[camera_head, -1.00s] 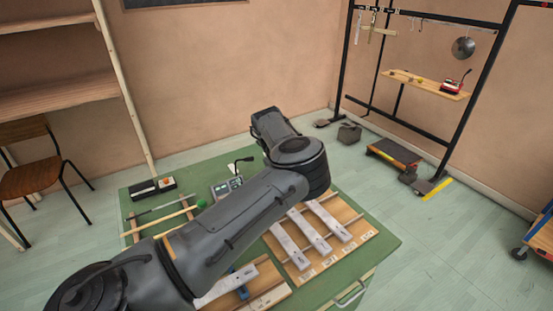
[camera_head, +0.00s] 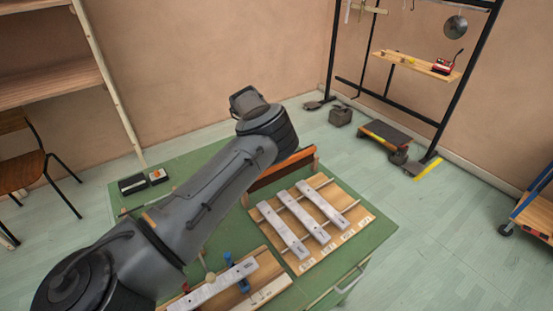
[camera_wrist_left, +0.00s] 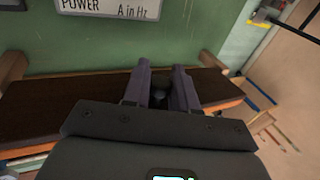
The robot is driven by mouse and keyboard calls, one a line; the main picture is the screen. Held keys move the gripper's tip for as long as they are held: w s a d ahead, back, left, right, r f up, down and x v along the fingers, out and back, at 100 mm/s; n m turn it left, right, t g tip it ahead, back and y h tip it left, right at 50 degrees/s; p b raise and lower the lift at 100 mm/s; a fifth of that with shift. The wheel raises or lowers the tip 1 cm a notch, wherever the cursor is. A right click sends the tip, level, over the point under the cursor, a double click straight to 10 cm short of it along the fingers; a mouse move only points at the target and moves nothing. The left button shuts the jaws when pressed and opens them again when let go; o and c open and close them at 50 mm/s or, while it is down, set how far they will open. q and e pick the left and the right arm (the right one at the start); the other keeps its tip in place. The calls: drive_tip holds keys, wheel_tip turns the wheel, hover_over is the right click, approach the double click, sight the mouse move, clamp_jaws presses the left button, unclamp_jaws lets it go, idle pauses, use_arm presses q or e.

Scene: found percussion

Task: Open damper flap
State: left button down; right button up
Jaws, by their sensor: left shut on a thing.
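The damper flap looks like a long reddish-brown board with an orange edge (camera_head: 283,170). It stands on the green table behind the metal bars, partly hidden by my left arm in the head view. In the left wrist view the dark brown board (camera_wrist_left: 50,108) runs across the picture behind my gripper. My left gripper (camera_wrist_left: 162,78) is shut on a dark rounded knob (camera_wrist_left: 159,92) in front of the board; the fingers hide most of it. The gripper's fingers are hidden in the head view. My right gripper is not in view.
Metal bars (camera_head: 302,222) lie on a wooden frame in front of the board. A small black box (camera_head: 132,184) stands at the table's back left. A sign (camera_wrist_left: 108,8) shows in the wrist view.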

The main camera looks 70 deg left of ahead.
use_arm(q)
drive_tip(key=c, duration=1.1)
unclamp_jaws()
drive_tip(key=shift+a+f, duration=0.1)
drive_tip(key=shift+c, duration=0.2)
drive_tip(key=shift+o, duration=0.7)
drive_tip(key=p+v, duration=0.2)
drive_tip(key=v, duration=0.9)
drive_tip(key=shift+o, duration=0.3)
